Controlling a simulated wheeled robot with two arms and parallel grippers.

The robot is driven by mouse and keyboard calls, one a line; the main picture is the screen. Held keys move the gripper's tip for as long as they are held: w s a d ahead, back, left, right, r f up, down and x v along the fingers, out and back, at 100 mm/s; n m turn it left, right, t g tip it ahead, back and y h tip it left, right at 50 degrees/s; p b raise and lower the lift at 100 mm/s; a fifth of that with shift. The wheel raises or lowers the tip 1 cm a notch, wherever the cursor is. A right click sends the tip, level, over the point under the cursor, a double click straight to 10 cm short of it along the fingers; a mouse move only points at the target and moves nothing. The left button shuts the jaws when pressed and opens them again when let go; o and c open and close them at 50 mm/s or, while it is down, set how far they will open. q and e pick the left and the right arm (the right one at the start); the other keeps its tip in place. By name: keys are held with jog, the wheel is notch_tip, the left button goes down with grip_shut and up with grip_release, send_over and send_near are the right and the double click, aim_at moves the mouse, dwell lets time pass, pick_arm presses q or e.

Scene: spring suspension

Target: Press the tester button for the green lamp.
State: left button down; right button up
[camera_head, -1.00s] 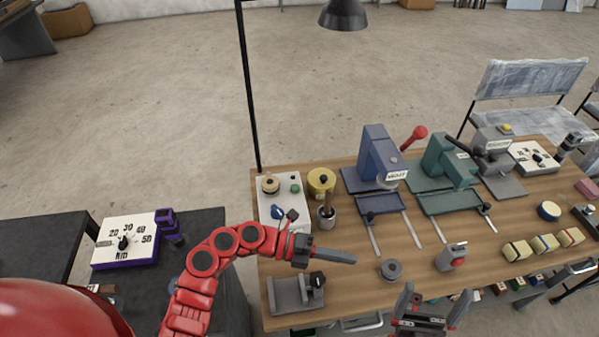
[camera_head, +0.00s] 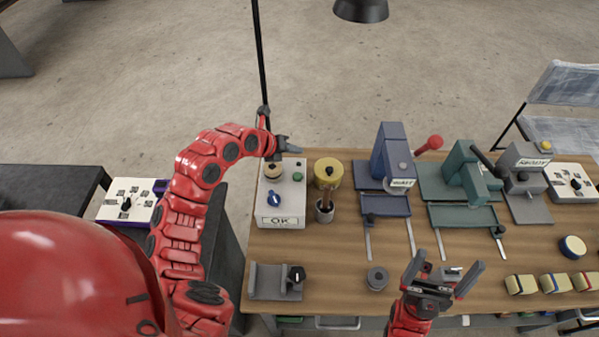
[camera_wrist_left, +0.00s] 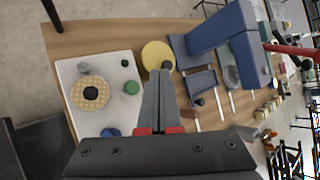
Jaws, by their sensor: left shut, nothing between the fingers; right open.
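The white tester box (camera_head: 292,215) with an "OK" label stands at the left end of the bench. Its top carries a green round piece (camera_head: 298,176), a tan disc with a dark centre (camera_head: 272,171) and a blue knob (camera_head: 274,198). The left wrist view also shows the green piece (camera_wrist_left: 132,87), the disc (camera_wrist_left: 90,92) and a small black piece (camera_wrist_left: 124,62). My left gripper (camera_head: 290,146) is shut and empty, above the box's far edge. In the left wrist view its fingertips (camera_wrist_left: 162,72) lie right of the green piece. My right gripper (camera_head: 446,276) is open and empty over the bench's front.
A yellow cylinder (camera_head: 328,172) and a dark cup (camera_head: 324,211) stand just right of the tester. Blue (camera_head: 391,160) and green (camera_head: 466,172) presses stand further right. A grey holder (camera_head: 272,281) sits at the front left. A lamp pole (camera_head: 258,60) rises behind the tester.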

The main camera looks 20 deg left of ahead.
aim_at(295, 178)
pick_arm(q)
jog(key=shift+f, duration=0.15)
jog(key=shift+f+b, duration=2.6)
jog(key=shift+f, duration=1.7)
jog(key=shift+f+b, duration=0.4)
jog(key=shift+b, duration=0.05)
jog(key=shift+f+b, duration=0.45)
jog(key=shift+f, duration=0.05)
jog(key=shift+r+p, duration=0.45)
jog(key=shift+r, duration=0.5)
